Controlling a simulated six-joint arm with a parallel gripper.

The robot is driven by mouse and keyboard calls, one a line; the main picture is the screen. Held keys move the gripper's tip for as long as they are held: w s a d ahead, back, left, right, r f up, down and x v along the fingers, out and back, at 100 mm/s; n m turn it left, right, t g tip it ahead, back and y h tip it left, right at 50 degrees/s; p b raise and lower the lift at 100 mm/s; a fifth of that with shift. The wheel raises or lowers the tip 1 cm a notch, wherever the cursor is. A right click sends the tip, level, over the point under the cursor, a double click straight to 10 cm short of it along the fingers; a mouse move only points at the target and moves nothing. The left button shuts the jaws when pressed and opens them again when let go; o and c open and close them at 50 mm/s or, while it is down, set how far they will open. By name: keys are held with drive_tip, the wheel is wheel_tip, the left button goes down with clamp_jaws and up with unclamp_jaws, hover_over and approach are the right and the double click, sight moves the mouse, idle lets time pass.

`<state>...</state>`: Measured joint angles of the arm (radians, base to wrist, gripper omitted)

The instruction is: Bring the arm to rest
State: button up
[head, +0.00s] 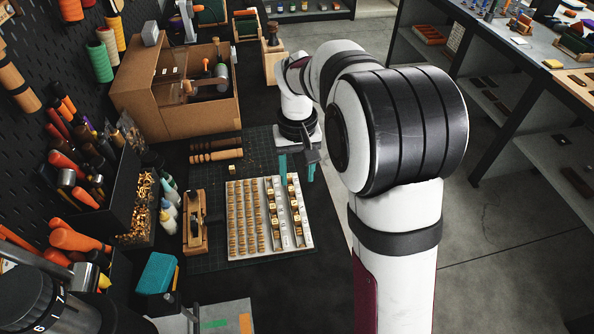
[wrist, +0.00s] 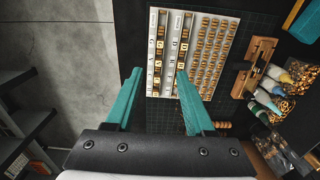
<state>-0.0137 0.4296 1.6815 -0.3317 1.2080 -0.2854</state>
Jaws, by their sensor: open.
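My arm reaches forward over the right side of the dark bench in the head view. My gripper (head: 297,168) hangs above the bench's right part, beside the upper right of a white letter tray (head: 262,252). In the wrist view my gripper (wrist: 157,98) shows two teal fingers spread wide apart, with nothing between them. The tray (wrist: 171,52) lies beyond the fingertips and holds rows of brass stamps, with a few larger ones in its columns.
A cutting mat (head: 215,178) lies under the tray. A wooden stamp holder (head: 194,222) stands left of the tray. A cardboard box (head: 165,110) stands behind, and a black tool bin (head: 118,190) at left. Grey floor (wrist: 70,50) lies past the bench edge.

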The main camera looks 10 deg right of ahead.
idle(0.3)
drive_tip(key=s+a+r+m+y, duration=0.1)
drive_tip(key=s+r+m, duration=0.1)
drive_tip(key=s, duration=1.2)
drive_tip(key=s+a+r+m, duration=0.2)
drive_tip(key=s+m, duration=0.1)
drive_tip(key=s, duration=1.1)
drive_tip(key=shift+y, duration=0.4)
drive_tip(key=shift+o, duration=0.2)
drive_tip(key=shift+d, duration=0.1)
